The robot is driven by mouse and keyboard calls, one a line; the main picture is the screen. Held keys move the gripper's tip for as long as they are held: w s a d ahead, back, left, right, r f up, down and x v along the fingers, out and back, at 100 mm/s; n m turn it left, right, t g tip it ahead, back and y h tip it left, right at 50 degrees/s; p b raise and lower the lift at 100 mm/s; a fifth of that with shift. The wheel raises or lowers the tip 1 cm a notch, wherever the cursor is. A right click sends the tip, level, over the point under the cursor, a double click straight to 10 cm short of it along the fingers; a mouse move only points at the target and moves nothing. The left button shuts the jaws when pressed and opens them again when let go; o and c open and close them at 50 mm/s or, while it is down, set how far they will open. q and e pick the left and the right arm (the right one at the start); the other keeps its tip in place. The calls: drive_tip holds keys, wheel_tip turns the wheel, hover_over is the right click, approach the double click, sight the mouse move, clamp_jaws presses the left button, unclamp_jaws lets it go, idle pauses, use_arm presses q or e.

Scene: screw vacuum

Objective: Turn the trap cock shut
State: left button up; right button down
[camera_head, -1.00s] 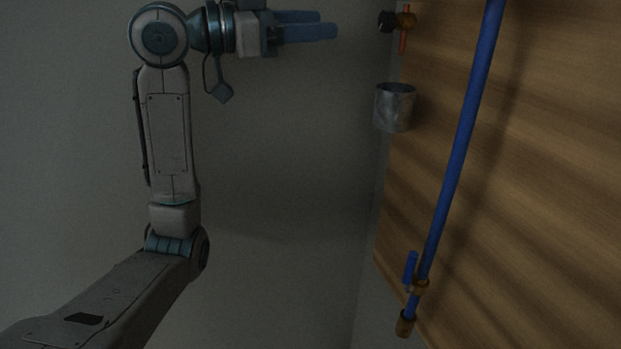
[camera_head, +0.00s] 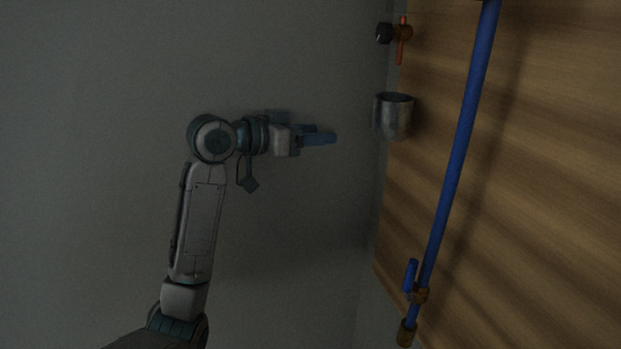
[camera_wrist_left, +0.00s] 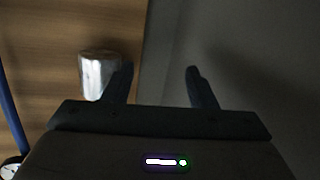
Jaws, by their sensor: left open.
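A brass cock (camera_head: 419,295) with a blue lever (camera_head: 410,275) sits near the lower end of the blue pipe (camera_head: 455,170) in the head view. The lever lies roughly along the pipe. My left gripper (camera_head: 327,135) is open and empty, in free air left of the board and well above the cock in the picture. In the left wrist view its two fingers (camera_wrist_left: 160,80) stand apart with nothing between them. The cock is not visible there; the blue pipe (camera_wrist_left: 11,112) shows at the left edge. My right gripper is out of view.
A metal cup (camera_head: 394,116) is at the edge of the wooden board (camera_head: 530,200), just right of the left fingertips. It also shows in the wrist view (camera_wrist_left: 98,74). The area left of the board is clear.

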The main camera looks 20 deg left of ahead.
use_arm(q)
drive_tip(key=f, duration=0.3)
drive_tip(key=f+n+y, duration=0.1)
drive_tip(key=f, duration=0.2)
drive_tip(key=w+a+f+n+y, duration=0.1)
drive_tip(key=f, duration=0.3)
drive_tip(key=shift+f, duration=0.1)
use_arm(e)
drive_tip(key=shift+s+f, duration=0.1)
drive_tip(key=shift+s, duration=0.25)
use_arm(q)
drive_tip(key=shift+w, duration=0.1)
